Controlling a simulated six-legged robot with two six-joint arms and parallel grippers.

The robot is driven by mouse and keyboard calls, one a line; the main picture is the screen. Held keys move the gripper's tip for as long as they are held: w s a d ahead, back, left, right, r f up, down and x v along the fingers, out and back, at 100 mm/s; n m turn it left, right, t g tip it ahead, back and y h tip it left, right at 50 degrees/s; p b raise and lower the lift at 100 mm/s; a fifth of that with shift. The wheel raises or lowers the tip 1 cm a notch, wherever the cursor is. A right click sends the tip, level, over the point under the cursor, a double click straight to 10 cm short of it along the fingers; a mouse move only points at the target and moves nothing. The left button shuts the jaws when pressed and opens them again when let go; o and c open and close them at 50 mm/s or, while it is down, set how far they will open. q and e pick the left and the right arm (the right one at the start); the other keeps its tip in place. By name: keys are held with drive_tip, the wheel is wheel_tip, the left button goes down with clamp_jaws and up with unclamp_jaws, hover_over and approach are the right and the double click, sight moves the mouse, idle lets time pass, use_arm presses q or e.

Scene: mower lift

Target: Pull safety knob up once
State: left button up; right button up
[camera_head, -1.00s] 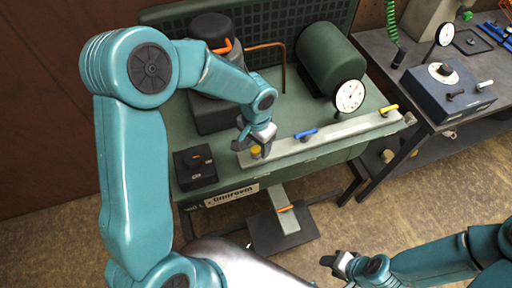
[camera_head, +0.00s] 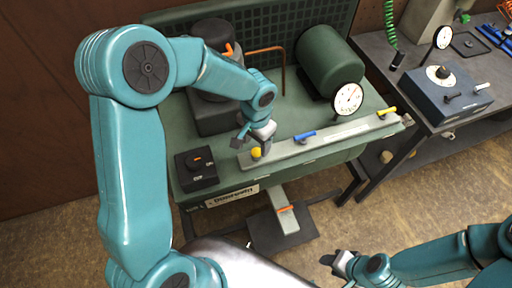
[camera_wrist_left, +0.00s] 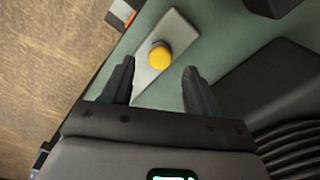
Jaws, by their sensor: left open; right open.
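A round yellow knob (camera_head: 256,152) sits at the left end of a pale metal rail along the front of the green bench. It also shows in the left wrist view (camera_wrist_left: 160,57), on the pale plate. My left gripper (camera_head: 252,136) is open and empty, just above and behind the knob. In the left wrist view, the knob appears between the two spread fingers of my left gripper (camera_wrist_left: 158,65), apart from both. My right gripper (camera_head: 339,263) is open and empty, low in front of the bench.
The rail also carries a blue handle (camera_head: 305,136) and a yellow handle (camera_head: 387,112). A black box with an orange switch (camera_head: 196,170) stands left of the knob. A dial gauge (camera_head: 347,100) and green tank (camera_head: 329,62) stand behind. A pedal (camera_head: 286,212) is below.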

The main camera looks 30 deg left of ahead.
use_arm(q)
wheel_tip(320, 180, up, 5)
drive_tip(key=p, duration=0.3)
drive_tip(key=shift+r, duration=0.2)
use_arm(e)
wheel_tip(320, 180, up, 4)
drive_tip(key=shift+f, duration=0.15)
use_arm(q)
drive_tip(key=shift+s+r, duration=0.1)
drive_tip(key=shift+r, duration=0.05)
